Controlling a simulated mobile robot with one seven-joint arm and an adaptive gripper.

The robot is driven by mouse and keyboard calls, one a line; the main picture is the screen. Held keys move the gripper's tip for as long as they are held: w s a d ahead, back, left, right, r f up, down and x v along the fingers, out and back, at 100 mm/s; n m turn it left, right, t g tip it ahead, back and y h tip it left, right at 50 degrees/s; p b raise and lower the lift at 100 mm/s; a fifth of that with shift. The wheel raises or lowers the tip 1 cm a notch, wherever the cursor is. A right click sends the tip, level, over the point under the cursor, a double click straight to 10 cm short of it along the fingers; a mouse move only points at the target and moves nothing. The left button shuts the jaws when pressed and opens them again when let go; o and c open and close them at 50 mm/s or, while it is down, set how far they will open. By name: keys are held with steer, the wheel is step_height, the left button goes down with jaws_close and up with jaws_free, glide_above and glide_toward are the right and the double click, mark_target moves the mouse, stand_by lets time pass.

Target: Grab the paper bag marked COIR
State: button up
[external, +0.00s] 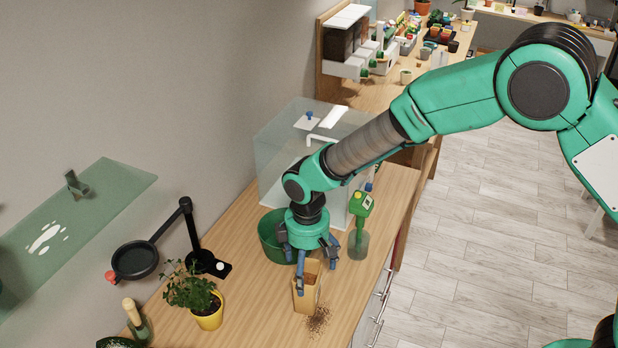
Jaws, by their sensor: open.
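A tan paper bag (304,303) stands upright on the wooden counter (262,318), its top open. Its marking is too small to read, so I cannot tell whether it says COIR. My gripper (307,268) points down over the bag with its dark fingers spread open. One finger reaches down at the bag's near side and overlaps it in the picture; I cannot tell whether it touches. The gripper hides part of the bag's top.
A green tub (271,242) stands close behind. A green-topped clear container (358,243) is to the right, a yellow-potted plant (208,311) to the left. A clear box (280,150) stands behind my arm.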

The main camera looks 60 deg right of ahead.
steer(key=shift+f, duration=0.6)
steer(key=c, duration=1.9)
